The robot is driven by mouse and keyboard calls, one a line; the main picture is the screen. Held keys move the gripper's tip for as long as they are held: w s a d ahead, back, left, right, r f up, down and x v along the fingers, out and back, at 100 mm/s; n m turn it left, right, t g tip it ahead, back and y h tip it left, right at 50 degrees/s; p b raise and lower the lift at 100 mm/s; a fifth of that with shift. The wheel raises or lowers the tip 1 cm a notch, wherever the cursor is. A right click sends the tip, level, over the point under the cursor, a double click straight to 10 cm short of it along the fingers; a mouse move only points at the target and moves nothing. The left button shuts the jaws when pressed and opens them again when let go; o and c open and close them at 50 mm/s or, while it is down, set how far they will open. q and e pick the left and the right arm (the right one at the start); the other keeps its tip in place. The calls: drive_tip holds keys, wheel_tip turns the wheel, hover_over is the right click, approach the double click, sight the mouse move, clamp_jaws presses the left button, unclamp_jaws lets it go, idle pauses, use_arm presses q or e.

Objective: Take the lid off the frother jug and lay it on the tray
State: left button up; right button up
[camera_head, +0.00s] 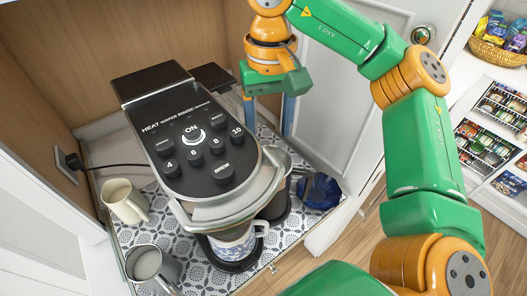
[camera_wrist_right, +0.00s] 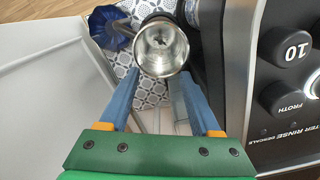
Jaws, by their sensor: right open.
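The frother jug (camera_wrist_right: 160,52) is a shiny metal cup beside the coffee machine. In the right wrist view I look down into its open top, with a small dark part at the bottom; no lid shows on it. In the head view the machine largely hides the jug. My right gripper (camera_head: 268,128) is open and empty above the machine's right side; in the wrist view its blue fingers (camera_wrist_right: 157,82) point toward the jug, apart from each other. The patterned tray (camera_head: 190,240) lies under the machine. I cannot make out the lid. My left gripper is out of view.
The coffee machine (camera_head: 195,140) fills the middle, with a patterned cup (camera_head: 235,248) under it. A cream mug (camera_head: 122,203) and a grey metal pitcher (camera_head: 148,265) stand at left. A dark blue object (camera_head: 320,190) lies at right. A white door (camera_head: 330,110) stands behind.

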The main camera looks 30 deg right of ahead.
sight(269, 155)
drive_tip(key=s+f, duration=0.2)
drive_tip(key=shift+s+f, duration=0.1)
drive_tip(key=shift+f, duration=0.3)
drive_tip(key=shift+w+a+f, duration=0.1)
drive_tip(key=shift+w+f, duration=0.15)
drive_tip(key=shift+f, duration=0.2)
drive_tip(key=shift+w+a+f, duration=0.1)
drive_tip(key=shift+w+f, duration=0.1)
drive_tip(key=shift+f, duration=0.25)
drive_tip(key=shift+w+f, duration=0.15)
drive_tip(key=shift+w, duration=0.25)
drive_tip(key=shift+s, duration=0.35)
drive_tip(key=c, duration=0.8)
clamp_jaws()
drive_tip(key=shift+w, duration=0.1)
